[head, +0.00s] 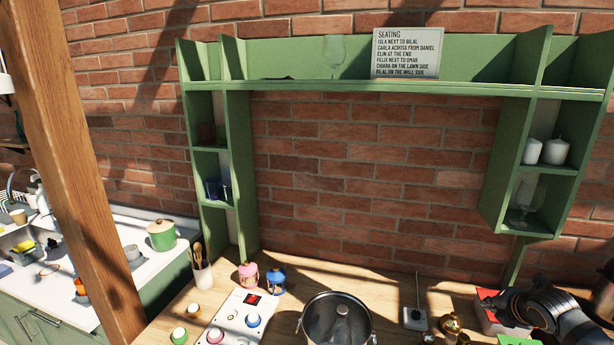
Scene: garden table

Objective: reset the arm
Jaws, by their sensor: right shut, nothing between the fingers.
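My right arm comes in at the lower right corner, grey with an orange band. Its dark gripper (492,303) is shut and empty, over or beside a red object (486,316) near the right end of the wooden table (390,290). I cannot tell whether it touches that object. My left gripper is out of view.
A metal pot (338,318) stands at the front middle. Left of it are a white panel with knobs (236,318), a pink lantern (248,274), a blue lantern (275,279) and a utensil cup (202,275). A green shelf (400,88) with a seating sign (407,53) rises behind.

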